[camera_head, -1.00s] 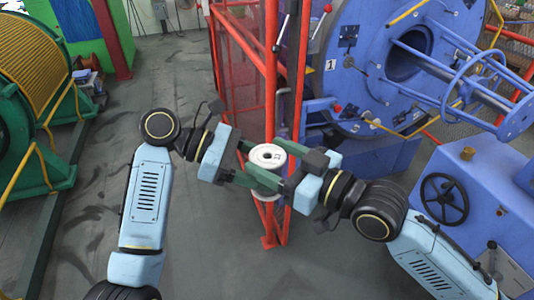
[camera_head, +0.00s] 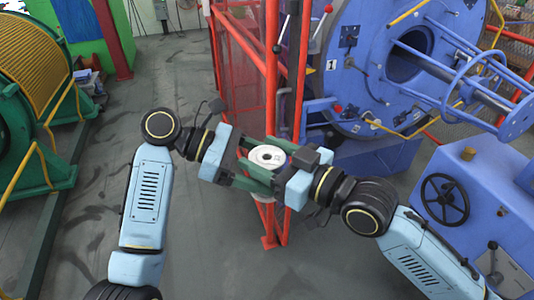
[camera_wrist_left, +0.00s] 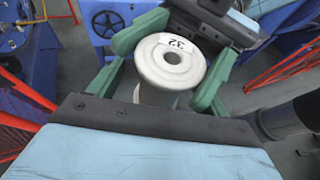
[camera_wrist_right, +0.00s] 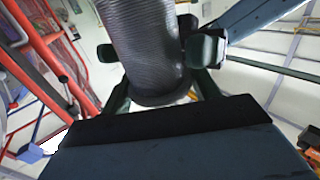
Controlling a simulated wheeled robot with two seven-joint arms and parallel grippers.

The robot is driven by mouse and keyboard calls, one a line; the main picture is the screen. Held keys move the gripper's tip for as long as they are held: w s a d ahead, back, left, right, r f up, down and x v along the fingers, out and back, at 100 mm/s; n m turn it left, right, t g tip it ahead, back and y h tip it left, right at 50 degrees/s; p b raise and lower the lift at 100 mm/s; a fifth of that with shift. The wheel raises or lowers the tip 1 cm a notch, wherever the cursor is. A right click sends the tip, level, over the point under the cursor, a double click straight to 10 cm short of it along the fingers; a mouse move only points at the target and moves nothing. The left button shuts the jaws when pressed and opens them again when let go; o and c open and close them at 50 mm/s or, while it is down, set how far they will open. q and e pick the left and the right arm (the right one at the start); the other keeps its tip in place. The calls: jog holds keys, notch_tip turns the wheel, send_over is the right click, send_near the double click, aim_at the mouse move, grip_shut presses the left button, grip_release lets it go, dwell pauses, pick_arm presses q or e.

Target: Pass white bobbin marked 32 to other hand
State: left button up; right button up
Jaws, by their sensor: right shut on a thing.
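The white bobbin marked 32 (camera_head: 267,157) is upright in the air between my two grippers. Its pale top flange with the number shows in the left wrist view (camera_wrist_left: 170,62). My left gripper (camera_wrist_left: 160,80) has its green fingers apart on either side of the bobbin, with a gap visible at the left. My right gripper (camera_head: 277,164) reaches in from the right and is shut on the bobbin. In the right wrist view a dark ribbed cylinder, seemingly the bobbin's shaded body (camera_wrist_right: 143,50), lies between the fingers. The fingers hide much of the bobbin's side.
A red frame (camera_head: 271,80) stands just behind the grippers. The blue machine (camera_head: 345,75) and a blue housing with a black handwheel (camera_head: 445,198) are at right. A green-framed yellow drum (camera_head: 40,65) is at left. The floor (camera_head: 205,265) in front is clear.

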pick_arm(q)
jog(key=shift+o, duration=0.6)
